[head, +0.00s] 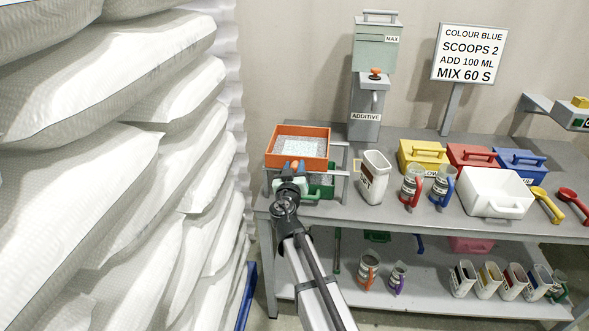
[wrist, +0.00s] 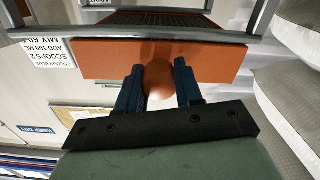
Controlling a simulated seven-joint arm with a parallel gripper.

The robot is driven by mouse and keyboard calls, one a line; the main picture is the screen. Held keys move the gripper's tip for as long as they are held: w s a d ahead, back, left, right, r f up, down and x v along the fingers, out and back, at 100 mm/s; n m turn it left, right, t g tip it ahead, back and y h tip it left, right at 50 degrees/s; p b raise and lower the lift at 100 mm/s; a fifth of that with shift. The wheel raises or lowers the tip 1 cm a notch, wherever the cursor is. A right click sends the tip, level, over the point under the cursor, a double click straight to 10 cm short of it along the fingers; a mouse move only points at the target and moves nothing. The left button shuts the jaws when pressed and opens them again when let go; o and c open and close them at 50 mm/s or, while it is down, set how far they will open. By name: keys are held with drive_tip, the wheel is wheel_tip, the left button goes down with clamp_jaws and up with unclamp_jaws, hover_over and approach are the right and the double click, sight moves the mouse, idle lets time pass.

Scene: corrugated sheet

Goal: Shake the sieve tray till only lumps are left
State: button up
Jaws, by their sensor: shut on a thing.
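The orange sieve tray (head: 314,163) sits on a grey metal rack at the left end of the bench. It holds pale, speckled material (head: 300,145); I cannot tell lumps from fine grains at this size. My gripper (head: 292,168) is at the tray's near side, shut on its round orange-brown knob (wrist: 157,78). In the wrist view, my two dark fingers (wrist: 158,86) stand on either side of the knob, and the orange wall (wrist: 100,62) spans the picture behind them. A green bin (head: 326,190) with speckled material is under the tray, partly hidden by my gripper.
Stacked white sacks (head: 190,150) rise close on the left. A white jug (head: 374,178) stands right of the rack, beside labelled measuring cups (head: 412,187). The additive dispenser (head: 366,105) stands behind. Coloured bins and a white tub (head: 495,192) fill the right side.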

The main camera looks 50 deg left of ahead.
sight(316, 164)
clamp_jaws()
drive_tip(key=shift+w+d, duration=2.3)
drive_tip(key=o, duration=1.1)
unclamp_jaws()
drive_tip(key=shift+c, duration=0.2)
drive_tip(key=shift+o, duration=0.3)
drive_tip(key=shift+s+d, duration=0.15)
drive_tip(key=shift+s, duration=0.05)
drive_tip(key=v, duration=1.3)
drive_tip(key=shift+d, duration=0.15)
